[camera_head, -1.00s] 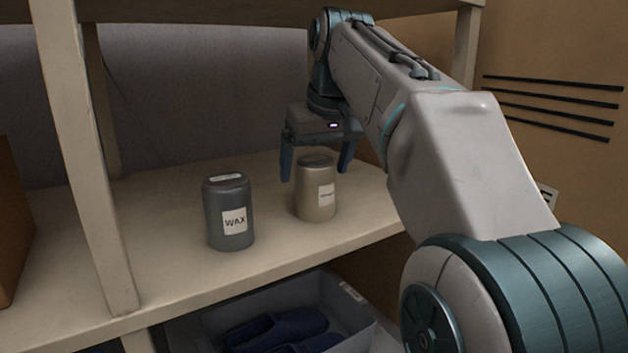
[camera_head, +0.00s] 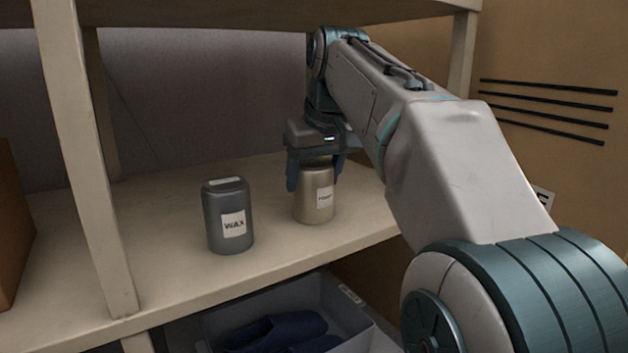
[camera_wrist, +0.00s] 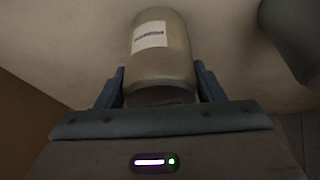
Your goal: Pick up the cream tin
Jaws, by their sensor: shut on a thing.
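The cream tin (camera_head: 314,203) is a beige cylinder with a small white label, upright on the wooden shelf. It also shows in the wrist view (camera_wrist: 160,58), between the blue fingers. My gripper (camera_head: 314,180) reaches down over the tin from above and is shut on its upper part, one finger on each side. The tin's top is hidden under the gripper in the head view. The tin appears to be standing on the shelf still.
A dark grey tin labelled WAX (camera_head: 229,216) stands to the left of the cream tin, a short gap apart. A white shelf post (camera_head: 85,160) stands further left. A grey bin (camera_head: 345,308) with dark blue shoe shapes sits below the shelf. Another shelf board is overhead.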

